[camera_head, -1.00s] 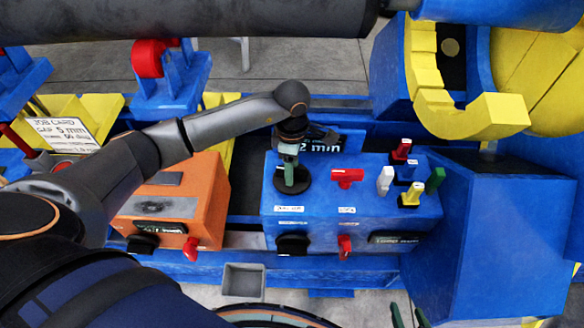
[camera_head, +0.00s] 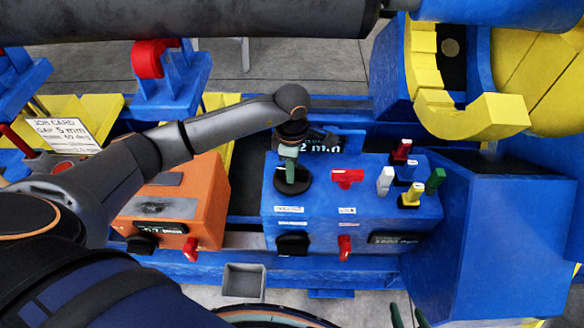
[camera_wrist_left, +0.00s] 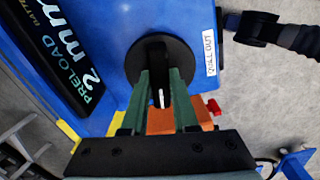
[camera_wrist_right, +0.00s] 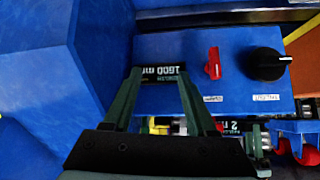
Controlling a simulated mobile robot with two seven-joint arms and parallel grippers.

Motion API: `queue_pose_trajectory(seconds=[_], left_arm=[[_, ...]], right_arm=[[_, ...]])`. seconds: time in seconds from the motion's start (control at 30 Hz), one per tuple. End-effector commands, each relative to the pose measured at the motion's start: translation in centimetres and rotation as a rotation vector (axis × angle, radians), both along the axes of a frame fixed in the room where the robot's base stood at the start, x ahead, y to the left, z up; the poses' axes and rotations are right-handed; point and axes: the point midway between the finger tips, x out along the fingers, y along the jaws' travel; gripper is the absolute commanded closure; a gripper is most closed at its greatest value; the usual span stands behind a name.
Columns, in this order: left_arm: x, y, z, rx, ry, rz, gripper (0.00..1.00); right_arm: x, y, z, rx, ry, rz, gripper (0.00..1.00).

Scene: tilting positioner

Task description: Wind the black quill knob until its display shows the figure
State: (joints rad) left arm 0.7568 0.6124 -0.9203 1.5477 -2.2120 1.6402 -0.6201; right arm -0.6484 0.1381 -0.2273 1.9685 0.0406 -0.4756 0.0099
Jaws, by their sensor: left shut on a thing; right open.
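The black quill knob (camera_head: 287,180) is a round disc on top of the blue console (camera_head: 325,212). In the left wrist view the knob (camera_wrist_left: 133,62) has a "QUILL OUT" label beside it. My left gripper (camera_head: 290,172) comes down on it from above. In the left wrist view my left gripper (camera_wrist_left: 162,90) is shut on the knob's raised grip. The display (camera_head: 322,146) behind the knob reads 2 mm; it also shows in the left wrist view (camera_wrist_left: 62,45).
A job card (camera_head: 67,132) at left reads "GAP 5 mm" and "60 deg". The console carries a red handle (camera_head: 347,177), several coloured toggles (camera_head: 410,194) and a front black knob (camera_head: 293,244). An orange box (camera_head: 205,188) stands left. A blue-yellow positioner (camera_head: 432,105) rises right.

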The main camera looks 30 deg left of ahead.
Motion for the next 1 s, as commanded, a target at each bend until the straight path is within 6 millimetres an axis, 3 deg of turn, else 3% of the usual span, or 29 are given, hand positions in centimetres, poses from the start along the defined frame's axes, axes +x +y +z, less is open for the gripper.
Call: queue_pose_trajectory(seconds=[0.27,0.5,0.7,1.0], left_arm=[[0.1,0.1,-0.1,0.002,-0.003,-0.025,1.0],[0.2,0.1,-0.4,0.003,-0.005,-0.294,1.0],[0.1,0.1,-0.1,0.002,-0.003,-0.453,1.0],[0.0,0.0,0.1,0.0,0.0,-0.474,1.0]], right_arm=[[0.0,0.0,-0.3,0.0,-0.001,0.0,0.43],[0.1,1.1,-2.7,0.011,0.015,0.02,0.43],[1.0,1.7,-2.3,0.019,-0.008,0.032,0.43],[1.0,1.3,-2.1,0.013,-0.01,0.029,0.43]])
